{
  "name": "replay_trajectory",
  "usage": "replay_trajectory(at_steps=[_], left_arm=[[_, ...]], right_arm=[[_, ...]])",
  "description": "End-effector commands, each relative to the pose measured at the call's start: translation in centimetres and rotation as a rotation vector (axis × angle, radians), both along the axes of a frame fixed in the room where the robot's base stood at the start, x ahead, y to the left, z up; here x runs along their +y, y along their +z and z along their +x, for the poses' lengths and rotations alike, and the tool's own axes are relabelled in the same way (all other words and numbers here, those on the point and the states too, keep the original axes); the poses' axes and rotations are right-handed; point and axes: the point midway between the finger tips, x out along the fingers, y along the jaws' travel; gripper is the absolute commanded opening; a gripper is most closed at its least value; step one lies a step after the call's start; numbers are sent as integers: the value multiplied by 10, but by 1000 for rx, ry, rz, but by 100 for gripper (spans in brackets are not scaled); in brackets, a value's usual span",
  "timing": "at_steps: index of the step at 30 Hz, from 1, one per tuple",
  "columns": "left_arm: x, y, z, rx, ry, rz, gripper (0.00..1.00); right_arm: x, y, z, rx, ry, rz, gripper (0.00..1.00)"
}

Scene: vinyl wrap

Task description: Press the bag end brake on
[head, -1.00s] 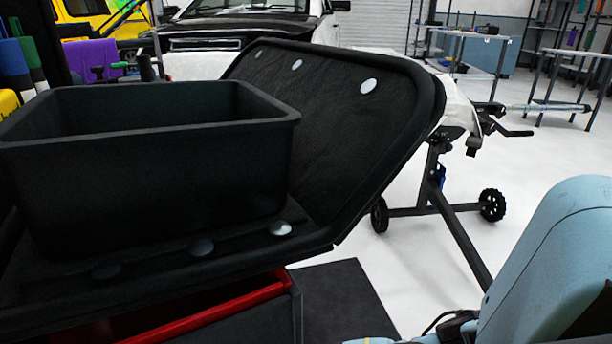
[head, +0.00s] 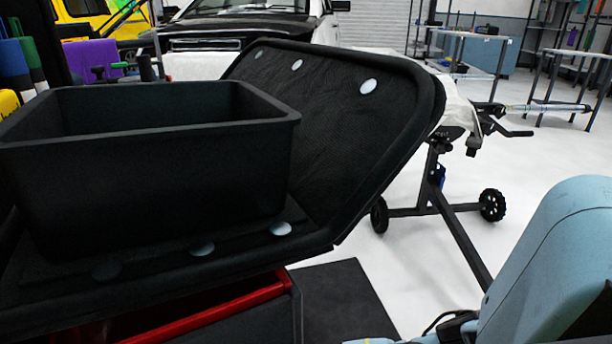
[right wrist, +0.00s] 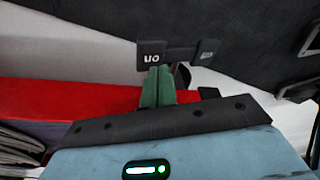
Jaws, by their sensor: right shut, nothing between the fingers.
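In the right wrist view a small dark tab (right wrist: 151,55) carries a white label that reads "on" upside down. A second dark tab (right wrist: 207,52) with a small pale mark sits just right of it on the same bracket. My right gripper (right wrist: 158,70) has green fingers that are shut together and empty. Their tips are at the lower edge of the "on" tab, seemingly touching it. I cannot tell whether the tab is pressed in. In the head view the brake tabs and both grippers are out of sight.
In the head view a black bin (head: 150,160) stands on a black padded tray (head: 330,130) with pale round discs, above a red-edged box (head: 215,310). A wheeled stand (head: 435,205) is behind. In the right wrist view a red surface (right wrist: 60,105) lies left of the fingers.

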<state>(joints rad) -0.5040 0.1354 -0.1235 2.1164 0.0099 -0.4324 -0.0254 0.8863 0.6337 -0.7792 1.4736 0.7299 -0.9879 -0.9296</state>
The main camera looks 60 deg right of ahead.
Motion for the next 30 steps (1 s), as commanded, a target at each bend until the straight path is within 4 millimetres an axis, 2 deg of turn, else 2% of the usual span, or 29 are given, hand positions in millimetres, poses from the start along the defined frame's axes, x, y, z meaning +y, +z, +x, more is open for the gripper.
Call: replay_trajectory(at_steps=[30], left_arm=[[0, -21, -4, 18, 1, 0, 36]], right_arm=[[1, -31, -1, 2, 0, 1, 0]])
